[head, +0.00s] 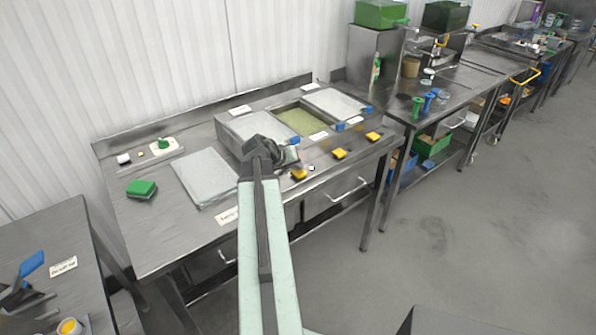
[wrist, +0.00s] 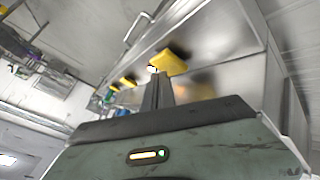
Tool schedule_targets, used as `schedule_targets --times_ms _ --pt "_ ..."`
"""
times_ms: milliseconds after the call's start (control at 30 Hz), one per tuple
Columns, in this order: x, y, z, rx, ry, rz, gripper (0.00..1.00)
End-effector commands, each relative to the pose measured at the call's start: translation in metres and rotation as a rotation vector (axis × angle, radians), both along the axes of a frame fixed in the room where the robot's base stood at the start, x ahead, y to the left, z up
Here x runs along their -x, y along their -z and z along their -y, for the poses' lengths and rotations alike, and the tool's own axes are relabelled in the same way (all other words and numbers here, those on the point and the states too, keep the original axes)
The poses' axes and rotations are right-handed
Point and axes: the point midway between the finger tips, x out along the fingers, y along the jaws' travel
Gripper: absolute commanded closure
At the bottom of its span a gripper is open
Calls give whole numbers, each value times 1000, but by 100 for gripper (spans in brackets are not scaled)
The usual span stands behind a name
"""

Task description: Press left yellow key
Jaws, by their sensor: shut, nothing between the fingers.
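Three yellow keys sit in a row along the front edge of the steel counter. The middle key (head: 340,153) and the right key (head: 373,137) are farther right. In the wrist view the nearest yellow key (wrist: 171,62) looks large, just beyond and right of the tips of my gripper (wrist: 155,76). Its fingers are together with nothing between them. I cannot tell whether the tips touch the key.
The counter holds a unit with lidded pans (head: 248,128) and one open green-yellow pan (head: 300,121), behind the keys. A flat grey lid (head: 206,177) and a green sponge (head: 141,189) lie left. Blue clips (head: 340,126) sit near the keys. Open floor (head: 430,230) lies right.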

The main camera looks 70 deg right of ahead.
Motion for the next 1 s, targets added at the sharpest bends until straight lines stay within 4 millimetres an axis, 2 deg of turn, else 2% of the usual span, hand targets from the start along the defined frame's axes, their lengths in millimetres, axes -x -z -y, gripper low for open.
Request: schedule_targets --times_ms 500,1000 --pt "0 -60 0 0 0 0 100" --pt "-1 -59 0 1 -1 0 100"
